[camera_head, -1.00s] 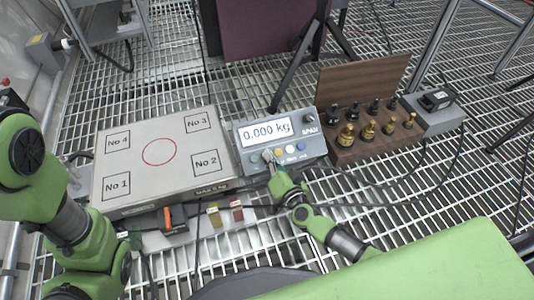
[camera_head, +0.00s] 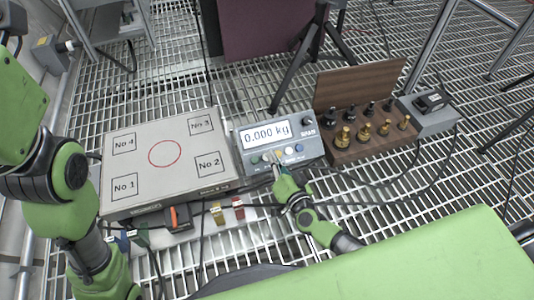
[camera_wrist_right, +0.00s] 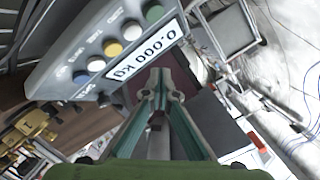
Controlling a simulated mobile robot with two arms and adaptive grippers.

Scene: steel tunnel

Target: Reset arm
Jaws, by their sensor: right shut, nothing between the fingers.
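My right gripper (camera_head: 276,168) is shut and empty, just in front of the button row of the weighing indicator (camera_head: 247,144). The indicator's display reads 0.000 kg. In the right wrist view the gripper (camera_wrist_right: 160,84) has its fingers together, and the indicator (camera_wrist_right: 60,56) with its coloured buttons lies to the left. I cannot tell whether the fingertips touch a button. My left arm (camera_head: 65,190) stands at the left edge of the head view; its gripper is out of view.
Left of the indicator is a weighing platform (camera_head: 218,168) with a red circle and numbered corners. On the right are a wooden weight box (camera_head: 352,83) with brass and dark weights and a grey device (camera_head: 433,118). Small coloured items, including a red one (camera_head: 238,208), lie before the platform.

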